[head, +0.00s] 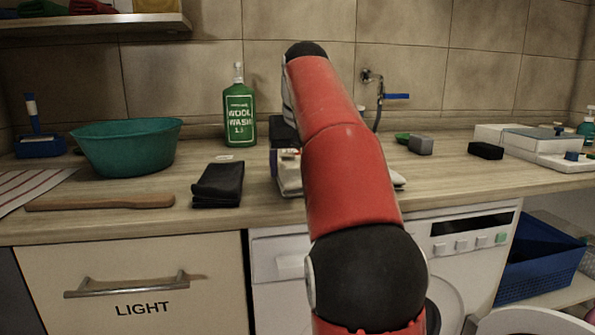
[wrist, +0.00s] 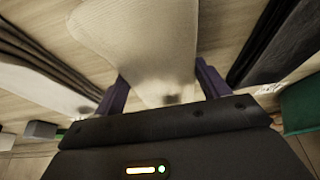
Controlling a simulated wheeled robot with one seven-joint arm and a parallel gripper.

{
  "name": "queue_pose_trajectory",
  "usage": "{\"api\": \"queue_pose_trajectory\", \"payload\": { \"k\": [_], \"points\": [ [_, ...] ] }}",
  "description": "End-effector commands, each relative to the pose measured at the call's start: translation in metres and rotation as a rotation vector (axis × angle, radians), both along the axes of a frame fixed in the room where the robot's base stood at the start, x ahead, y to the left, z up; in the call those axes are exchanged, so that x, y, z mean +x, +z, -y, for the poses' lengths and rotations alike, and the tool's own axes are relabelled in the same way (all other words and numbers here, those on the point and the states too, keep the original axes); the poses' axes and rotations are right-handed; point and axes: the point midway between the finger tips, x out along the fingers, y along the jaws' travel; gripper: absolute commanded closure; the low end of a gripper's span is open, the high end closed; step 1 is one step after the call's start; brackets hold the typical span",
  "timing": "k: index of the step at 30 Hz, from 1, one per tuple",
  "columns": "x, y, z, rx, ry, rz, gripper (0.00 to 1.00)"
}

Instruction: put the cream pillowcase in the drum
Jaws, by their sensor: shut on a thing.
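The cream pillowcase (wrist: 150,40) is a pale flat cloth in the wrist view, reaching from between my fingers toward the top. My gripper (wrist: 163,88) is shut on it, with one dark purple finger at each side. The white washing machine (head: 275,225) stands under the counter. Its round door (head: 530,321) is swung open at the lower right. My arm hides most of the drum opening.
A dark folded cloth (head: 217,185) and a wooden paddle (head: 100,202) lie left of my arm. A teal basin (head: 125,148) and a green wool wash bottle (head: 239,112) stand behind. A tap (head: 372,80) is on the wall. A blue basket (head: 540,262) sits right of the machine.

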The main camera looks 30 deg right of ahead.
Motion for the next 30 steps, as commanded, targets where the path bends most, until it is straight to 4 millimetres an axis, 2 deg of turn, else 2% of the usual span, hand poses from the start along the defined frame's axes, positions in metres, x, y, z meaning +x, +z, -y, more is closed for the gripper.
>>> {"api": "queue_pose_trajectory", "payload": {
  "k": [11, 12, 16, 28, 29, 30],
  "points": [
    [0.000, -0.004, 0.000, -0.001, 0.000, 0.002, 0.55],
    [0.000, -0.004, 0.000, 0.000, 0.000, 0.001, 0.22],
    [0.000, -0.003, 0.000, 0.000, 0.000, 0.001, 0.05],
    [0.000, -0.007, 0.000, -0.001, 0.000, 0.002, 0.04],
    [0.000, -0.006, 0.000, -0.002, 0.000, 0.004, 0.04],
    [-0.003, 0.008, -0.001, -0.001, 0.000, 0.004, 0.04]
  ]
}}
